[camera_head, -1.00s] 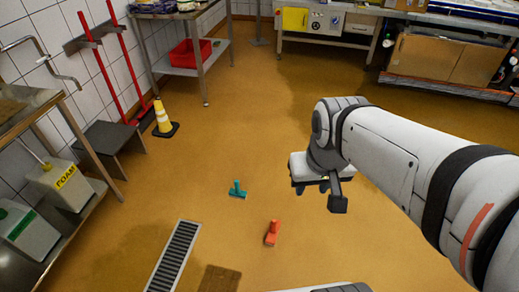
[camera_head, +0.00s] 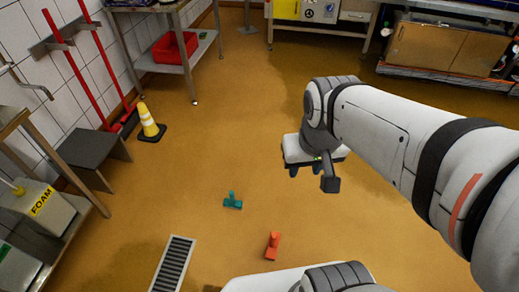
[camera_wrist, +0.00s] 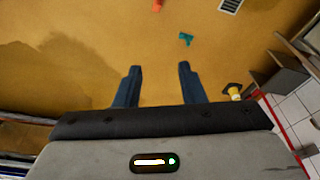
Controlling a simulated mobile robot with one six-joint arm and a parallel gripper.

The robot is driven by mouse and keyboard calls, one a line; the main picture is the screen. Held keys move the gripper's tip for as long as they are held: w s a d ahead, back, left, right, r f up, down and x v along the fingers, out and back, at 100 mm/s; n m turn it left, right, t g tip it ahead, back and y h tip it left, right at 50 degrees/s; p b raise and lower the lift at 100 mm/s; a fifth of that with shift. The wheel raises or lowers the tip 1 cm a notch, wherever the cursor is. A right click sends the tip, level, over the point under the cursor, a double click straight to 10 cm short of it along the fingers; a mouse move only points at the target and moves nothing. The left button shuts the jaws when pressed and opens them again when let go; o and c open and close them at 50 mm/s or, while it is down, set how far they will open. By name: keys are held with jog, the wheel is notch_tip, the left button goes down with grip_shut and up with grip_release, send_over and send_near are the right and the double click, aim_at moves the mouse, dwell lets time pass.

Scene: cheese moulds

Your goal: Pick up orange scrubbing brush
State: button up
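The orange scrubbing brush (camera_head: 273,246) lies on the brown floor in the lower middle of the head view. It also shows at the top edge of the wrist view (camera_wrist: 158,5), partly cut off. A teal brush (camera_head: 232,201) of similar shape lies to its left and farther away; the wrist view shows it too (camera_wrist: 186,39). My gripper (camera_head: 307,172) hangs above the floor, up and to the right of the orange brush, apart from it. In the wrist view its two fingers (camera_wrist: 157,85) stand wide apart with only floor between them.
A floor drain grate (camera_head: 172,266) lies left of the orange brush. A yellow cone (camera_head: 149,122), a low grey step (camera_head: 90,152) and a shelf with a red bin (camera_head: 174,48) stand at the left. Benches line the back.

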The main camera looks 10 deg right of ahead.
jog(key=shift+s+d+r, duration=0.1)
jog(key=shift+d, duration=0.05)
jog(key=shift+o, duration=1.9)
jog(key=w+f+b, duration=0.5)
jog(key=w+f, duration=0.2)
jog(key=f, duration=0.3)
jog(key=w+f+g+b, duration=0.1)
jog(key=w+f+b, duration=0.5)
jog(key=f, duration=0.5)
jog(key=shift+w+d, duration=0.35)
jog(key=shift+w, duration=0.65)
jog(key=b, duration=0.8)
send_over(274, 236)
jog(key=w, duration=0.1)
notch_tip(274, 236, down, 21)
jog(key=shift+n+g, duration=0.4)
jog(key=shift+g, duration=0.4)
jog(key=f+b, duration=0.4)
jog(key=f, duration=1)
jog(key=f+b, duration=0.3)
jog(key=f, duration=1.1)
jog(key=f+b, duration=0.4)
jog(key=f, duration=1.1)
jog(key=shift+s+b, duration=0.35)
jog(key=shift+s, duration=0.05)
jog(key=shift+f+b, duration=1.25)
jog(key=shift+f, duration=1.2)
